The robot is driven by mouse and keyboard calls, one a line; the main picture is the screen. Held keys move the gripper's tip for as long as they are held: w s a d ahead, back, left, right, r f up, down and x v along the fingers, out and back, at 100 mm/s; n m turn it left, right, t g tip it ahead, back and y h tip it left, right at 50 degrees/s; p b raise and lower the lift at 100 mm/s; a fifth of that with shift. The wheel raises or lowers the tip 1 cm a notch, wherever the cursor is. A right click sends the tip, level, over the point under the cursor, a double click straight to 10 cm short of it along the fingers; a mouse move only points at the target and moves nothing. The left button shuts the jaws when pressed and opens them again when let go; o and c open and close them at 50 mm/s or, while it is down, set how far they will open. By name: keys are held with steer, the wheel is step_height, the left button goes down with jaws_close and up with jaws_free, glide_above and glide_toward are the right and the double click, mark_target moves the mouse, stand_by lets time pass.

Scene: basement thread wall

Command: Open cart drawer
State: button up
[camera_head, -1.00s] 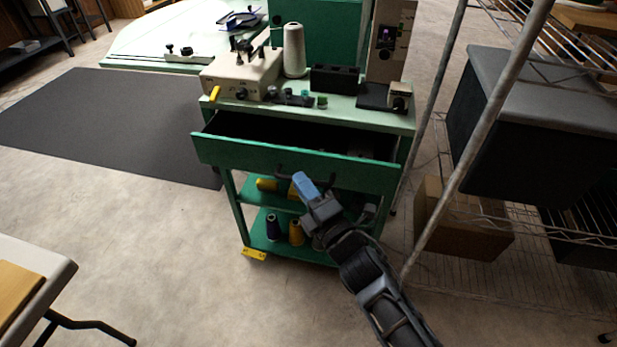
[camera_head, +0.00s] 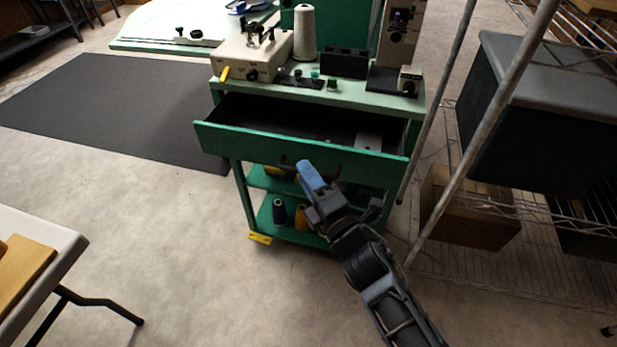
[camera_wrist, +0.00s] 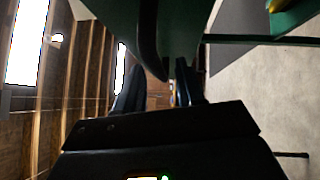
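The green cart (camera_head: 320,90) stands ahead of me, and its top drawer (camera_head: 290,145) is pulled well out, with its dark inside showing. The drawer's dark curved handle (camera_head: 287,161) is on the green front; in the wrist view the handle (camera_wrist: 148,50) comes down close before the fingers. My gripper (camera_head: 308,175) is at the drawer front, by the handle. In the wrist view my gripper (camera_wrist: 160,90) has its two dark fingers apart, with a gap between them. The handle appears near the left finger; I cannot tell whether they touch.
A cream machine (camera_head: 252,55), a white thread cone (camera_head: 305,35) and small items stand on the cart top. Thread spools (camera_head: 300,217) sit on the lower shelf. A wire rack (camera_head: 490,140) with a dark bin is close on the right. A table (camera_head: 60,240) is at left; floor between is clear.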

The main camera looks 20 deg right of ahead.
steer(key=v, duration=0.7)
steer(key=shift+s, duration=0.4)
steer(key=s+d+r+m+g+h+p, duration=0.15)
steer(key=s+m, duration=0.35)
steer(key=s, duration=0.5)
steer(key=s+d+r+m+g+p, duration=0.1)
steer(key=s+r+m+p, duration=0.3)
steer(key=s, duration=0.5)
steer(key=s+d+r+m+g+h+p, duration=0.1)
steer(key=s+r+m+g+p, duration=0.1)
steer(key=s+r+m, duration=1)
steer(key=p+v, duration=0.1)
steer(key=v, duration=0.3)
steer(key=shift+d, duration=0.3)
